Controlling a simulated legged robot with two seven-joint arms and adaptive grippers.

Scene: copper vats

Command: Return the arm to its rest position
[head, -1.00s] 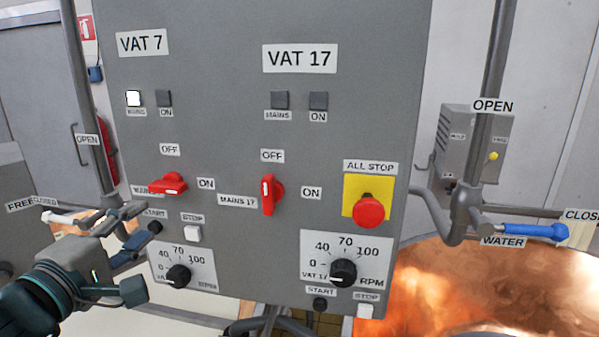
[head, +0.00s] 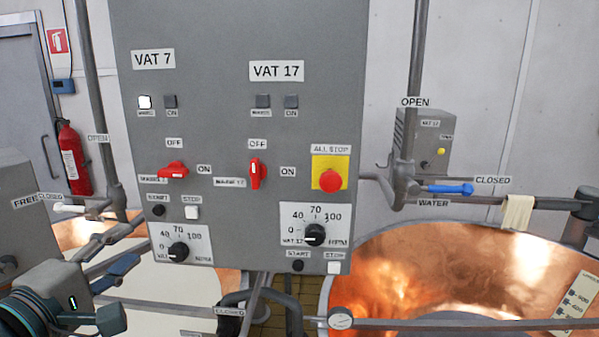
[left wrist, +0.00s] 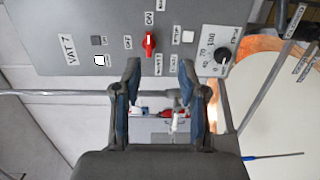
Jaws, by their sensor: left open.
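My left gripper (head: 122,246) is at the lower left of the head view, open and empty, in front of and left of the control panel's lower left corner. In the left wrist view its two fingers (left wrist: 160,78) stand apart with nothing between them. The grey control panel (head: 225,120) fills the middle of the head view. Its VAT 7 red switch (head: 173,171) lies sideways, and the VAT 7 mains lamp (head: 145,102) is lit white. The VAT 17 red switch (head: 255,172) stands upright under OFF. My right gripper is not in view.
A copper vat (head: 400,260) stands at the right, with a blue-handled water valve (head: 450,189) above it. Another vat (head: 80,232) is behind my left gripper. Pipes run beside the panel. A red extinguisher (head: 73,160) is at the left wall.

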